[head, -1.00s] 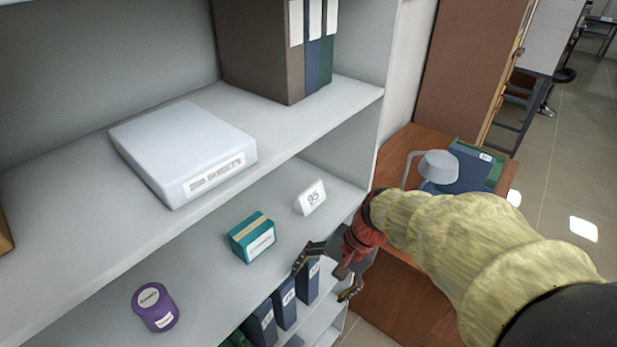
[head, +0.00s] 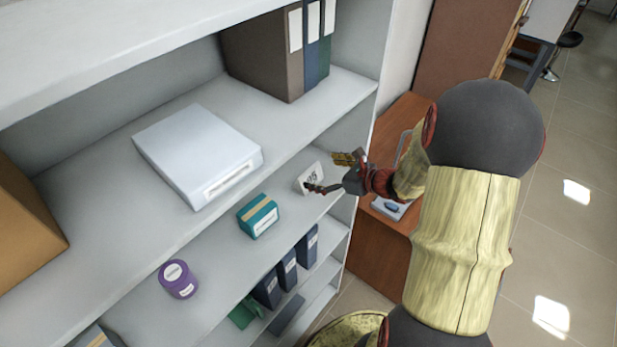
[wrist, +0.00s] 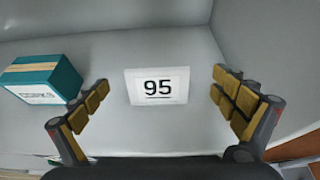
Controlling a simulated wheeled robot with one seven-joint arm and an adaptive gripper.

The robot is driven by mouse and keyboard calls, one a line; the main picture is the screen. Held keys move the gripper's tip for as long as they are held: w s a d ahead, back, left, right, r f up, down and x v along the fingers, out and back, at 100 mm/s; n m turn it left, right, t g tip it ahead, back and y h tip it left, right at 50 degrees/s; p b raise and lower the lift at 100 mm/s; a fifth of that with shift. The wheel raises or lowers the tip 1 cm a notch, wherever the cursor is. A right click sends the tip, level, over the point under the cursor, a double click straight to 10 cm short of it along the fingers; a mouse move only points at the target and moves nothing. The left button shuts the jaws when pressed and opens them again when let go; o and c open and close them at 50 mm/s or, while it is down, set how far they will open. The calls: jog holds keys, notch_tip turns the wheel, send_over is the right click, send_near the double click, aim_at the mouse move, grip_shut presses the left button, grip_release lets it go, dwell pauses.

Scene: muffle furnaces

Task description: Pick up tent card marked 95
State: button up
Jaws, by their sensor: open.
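The white tent card marked 95 (head: 309,177) stands on the middle shelf near its right end. In the wrist view the card (wrist: 157,86) faces me, centred between the two fingers and a little beyond their tips. My gripper (head: 332,173) is open and empty at the shelf's front edge, just in front of the card. In the wrist view its fingers (wrist: 160,95) are spread wide to either side of the card, apart from it. One finger partly covers the card in the head view.
A teal box (head: 258,216) stands left of the card; it also shows in the wrist view (wrist: 42,79), close to the left finger. A purple tub (head: 177,279) is farther left. The upper shelf (head: 110,215) overhangs, and the side wall is close on the right.

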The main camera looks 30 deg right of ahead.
aim_at(310, 171)
jog(key=p+x, duration=0.1)
jog(key=x, duration=0.4)
jog(key=shift+w+a+f, duration=0.15)
jog(key=shift+a+f, duration=0.05)
jog(key=shift+a, duration=0.1)
jog(key=c, duration=0.3)
jog(key=c, duration=0.9)
